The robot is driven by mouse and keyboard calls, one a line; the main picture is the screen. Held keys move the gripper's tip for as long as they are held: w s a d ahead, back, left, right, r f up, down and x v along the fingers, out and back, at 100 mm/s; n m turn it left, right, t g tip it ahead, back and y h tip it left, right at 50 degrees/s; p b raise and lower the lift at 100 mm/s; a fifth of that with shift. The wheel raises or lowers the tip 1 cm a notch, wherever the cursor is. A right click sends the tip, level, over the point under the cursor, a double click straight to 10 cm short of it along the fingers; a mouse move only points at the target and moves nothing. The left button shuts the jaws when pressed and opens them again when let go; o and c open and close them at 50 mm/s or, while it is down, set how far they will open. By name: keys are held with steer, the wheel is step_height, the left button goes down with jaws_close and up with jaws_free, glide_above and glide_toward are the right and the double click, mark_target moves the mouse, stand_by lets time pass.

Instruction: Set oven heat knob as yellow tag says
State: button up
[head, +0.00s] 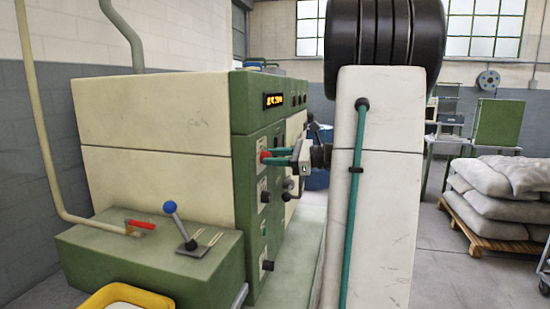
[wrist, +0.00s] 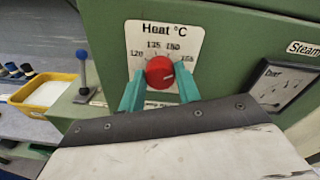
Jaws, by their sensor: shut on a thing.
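The red heat knob (wrist: 160,72) sits on a white plate (wrist: 187,45) marked "Heat °C", with 120, 135, 150 and a partly hidden number, seemingly 165, around it. A light pointer mark shows on the knob's right part; its exact reading is hard to tell. My gripper (wrist: 159,76) is shut on the knob, one teal finger on each side. In the head view my gripper (head: 270,157) reaches from the right to the same red knob (head: 263,157) on the oven's green front (head: 243,145). I see no yellow tag in either view.
An orange display (head: 273,100) glows above the knob, too small to read. A blue-ball lever (head: 170,207) and a red-handled valve (head: 140,225) stand on the green box at left. A yellow-rimmed tray (head: 120,295) is in front. A "Steam" label (wrist: 303,48) and gauge (wrist: 283,87) lie right of the knob.

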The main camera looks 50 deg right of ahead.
stand_by(0.4)
steer(key=o, duration=1)
steer(key=v, duration=0.7)
steer(key=shift+s+d, duration=0.2)
steer(key=shift+s, duration=0.2)
steer(key=shift+f, duration=0.1)
